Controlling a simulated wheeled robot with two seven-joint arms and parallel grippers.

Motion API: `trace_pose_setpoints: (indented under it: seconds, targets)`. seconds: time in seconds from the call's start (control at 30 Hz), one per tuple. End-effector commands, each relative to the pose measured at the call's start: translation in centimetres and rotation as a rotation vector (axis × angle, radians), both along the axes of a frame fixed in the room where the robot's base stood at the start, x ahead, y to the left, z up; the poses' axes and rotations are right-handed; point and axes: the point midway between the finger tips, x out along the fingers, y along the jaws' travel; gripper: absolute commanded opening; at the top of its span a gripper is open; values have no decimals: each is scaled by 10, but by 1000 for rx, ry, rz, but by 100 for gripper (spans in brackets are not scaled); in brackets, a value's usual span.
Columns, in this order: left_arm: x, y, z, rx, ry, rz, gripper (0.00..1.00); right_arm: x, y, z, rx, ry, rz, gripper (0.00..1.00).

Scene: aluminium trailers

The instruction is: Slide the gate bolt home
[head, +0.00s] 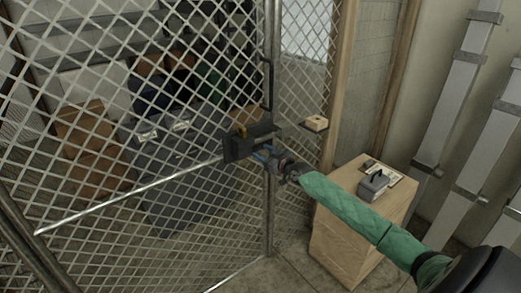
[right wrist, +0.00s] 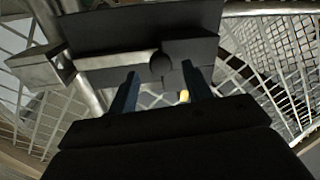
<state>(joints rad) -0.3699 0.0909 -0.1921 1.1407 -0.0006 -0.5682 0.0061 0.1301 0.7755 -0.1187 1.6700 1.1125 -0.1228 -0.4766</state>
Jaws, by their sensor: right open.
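The mesh gate (head: 150,185) fills the left of the head view, with a dark bolt plate (head: 238,148) near its upright edge. In the right wrist view, the pale bolt bar (right wrist: 118,60) runs across the dark plate (right wrist: 140,28), with a dark round knob (right wrist: 161,65). A pale metal block (right wrist: 36,68) lies at the bar's left end; I cannot tell whether the bar enters it. My right gripper (head: 262,153) is at the bolt plate. Its fingers (right wrist: 160,84) are open, one each side of the knob in the picture; contact is unclear. My left gripper is out of view.
A wooden cabinet (head: 345,235) with a grey device (head: 374,185) on top stands under my right arm. A small tan block (head: 316,123) is right of the gate post (head: 271,200). Cardboard boxes (head: 85,140) and grey bins (head: 175,165) stand behind the mesh.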

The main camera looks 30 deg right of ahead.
Motion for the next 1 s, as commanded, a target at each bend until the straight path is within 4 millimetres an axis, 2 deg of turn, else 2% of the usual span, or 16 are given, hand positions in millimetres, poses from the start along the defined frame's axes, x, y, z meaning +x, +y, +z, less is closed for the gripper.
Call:
trace_pose_setpoints:
  seconds: [0.2,0.6,0.8,0.87,1.0]
  targets:
    - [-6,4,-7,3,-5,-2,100,15,3,1,0,0,0,49]
    - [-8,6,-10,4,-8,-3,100,19,4,0,0,0,0,49]
    - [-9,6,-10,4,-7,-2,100,19,4,0,-1,0,0,10]
    - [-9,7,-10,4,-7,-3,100,19,4,0,0,0,0,0]
    - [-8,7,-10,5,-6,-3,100,19,3,0,-1,0,0,0]
